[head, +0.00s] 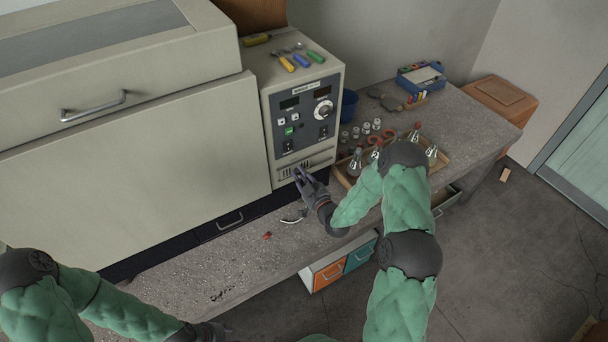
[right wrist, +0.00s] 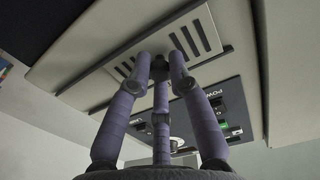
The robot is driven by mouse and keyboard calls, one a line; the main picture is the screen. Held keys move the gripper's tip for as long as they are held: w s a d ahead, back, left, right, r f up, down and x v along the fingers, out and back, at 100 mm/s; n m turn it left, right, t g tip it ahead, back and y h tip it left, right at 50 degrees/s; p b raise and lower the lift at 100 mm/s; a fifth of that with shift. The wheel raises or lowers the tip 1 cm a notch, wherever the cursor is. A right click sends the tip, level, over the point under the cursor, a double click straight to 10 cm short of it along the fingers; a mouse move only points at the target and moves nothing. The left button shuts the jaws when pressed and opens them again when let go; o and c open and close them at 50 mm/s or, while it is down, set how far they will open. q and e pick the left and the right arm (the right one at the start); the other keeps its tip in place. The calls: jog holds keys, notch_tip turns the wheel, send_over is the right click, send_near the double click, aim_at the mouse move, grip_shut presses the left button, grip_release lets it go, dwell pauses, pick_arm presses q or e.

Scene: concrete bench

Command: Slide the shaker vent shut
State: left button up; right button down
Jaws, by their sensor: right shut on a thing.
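The shaker (head: 300,100) is a cream cabinet with a dark control panel. Its vent (head: 284,173) is a slotted plate low on the front, and dark slots show at its left part. In the right wrist view the vent (right wrist: 209,31) is close above my fingers, with several dark open slots. My right gripper (head: 300,175) is at the vent's front. In the right wrist view its three purple fingers (right wrist: 160,65) come together on the vent's slider, whose grip is hidden between the tips. My left gripper (head: 212,331) is low at the bottom edge, far from the shaker; its fingers are unclear.
A wooden tray (head: 345,181) with flasks stands right of the shaker, partly behind my right arm. Small jars (head: 366,128) and a blue box (head: 421,77) stand farther back. Pliers (head: 294,217) and a small red item (head: 267,236) lie on the bench (head: 235,270), whose left front is mostly clear.

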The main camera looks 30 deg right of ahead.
jog(key=c, duration=1.1)
grip_release()
jog(key=shift+a, duration=0.3)
jog(key=shift+s+d, duration=0.1)
jog(key=shift+s, duration=0.25)
jog(key=s, duration=1.1)
jog(key=shift+s+d, duration=0.15)
jog(key=shift+d, duration=0.25)
jog(key=s+a+f+m+g+y+b, duration=0.1)
jog(key=s+a+f+g+b, duration=0.15)
jog(key=a+f+g, duration=0.5)
jog(key=s+a+f+m+g+y+b, duration=0.15)
jog(key=s+a+f, duration=0.3)
jog(key=f, duration=0.65)
jog(key=s+a+f+g+b, duration=0.1)
jog(key=s+a+f+g, duration=0.1)
jog(key=s, duration=0.3)
jog(key=s+a+f+g+b, duration=0.1)
jog(key=s+a+f+g, duration=0.1)
jog(key=s+a+g, duration=0.1)
jog(key=s+a+f+g+b, duration=0.1)
jog(key=s+a+f+g, duration=0.2)
jog(key=s, duration=0.4)
jog(key=shift+s+a+m+g, duration=0.1)
jog(key=shift+a+m+g, duration=0.25)
jog(key=shift+a, duration=0.2)
